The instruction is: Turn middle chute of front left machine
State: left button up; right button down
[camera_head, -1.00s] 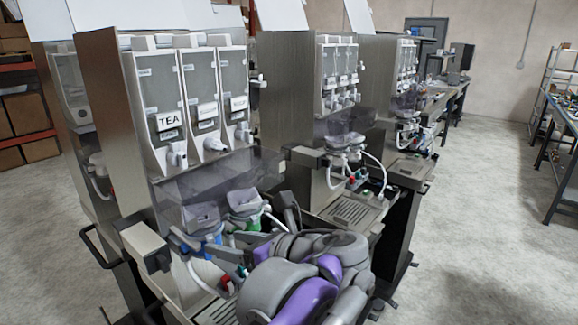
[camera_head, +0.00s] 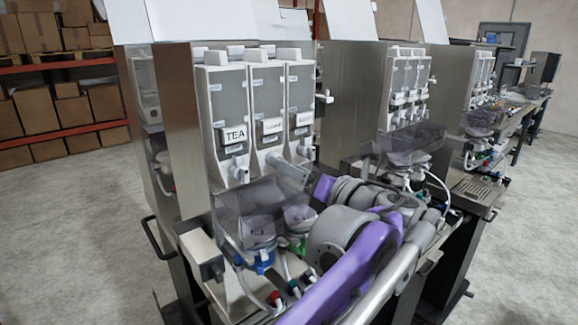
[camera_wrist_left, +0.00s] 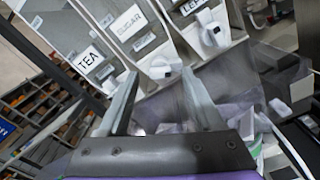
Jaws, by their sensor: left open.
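The front left machine (camera_head: 182,130) has three clear canisters side by side. The left one is labelled TEA (camera_head: 235,137). In the wrist view, this middle chute (camera_wrist_left: 158,68) shows between and beyond my fingertips. My left gripper (camera_head: 277,160) is open, its two fingers pointing at the middle chute. I cannot tell whether they touch it. The right canister's chute (camera_wrist_left: 211,34) is free in the wrist view. My right gripper is not in view.
Below the chutes is a smoky transparent cover (camera_head: 240,205) over mixing bowls with blue (camera_head: 262,262) and green rings, close under my gripper. A second machine (camera_head: 350,95) stands to the right. Open floor (camera_head: 75,230) lies to the left.

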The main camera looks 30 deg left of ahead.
pick_arm(q)
jog(key=shift+w+a, duration=0.15)
jog(key=shift+a, duration=0.3)
jog(key=shift+c, duration=0.3)
grip_shut()
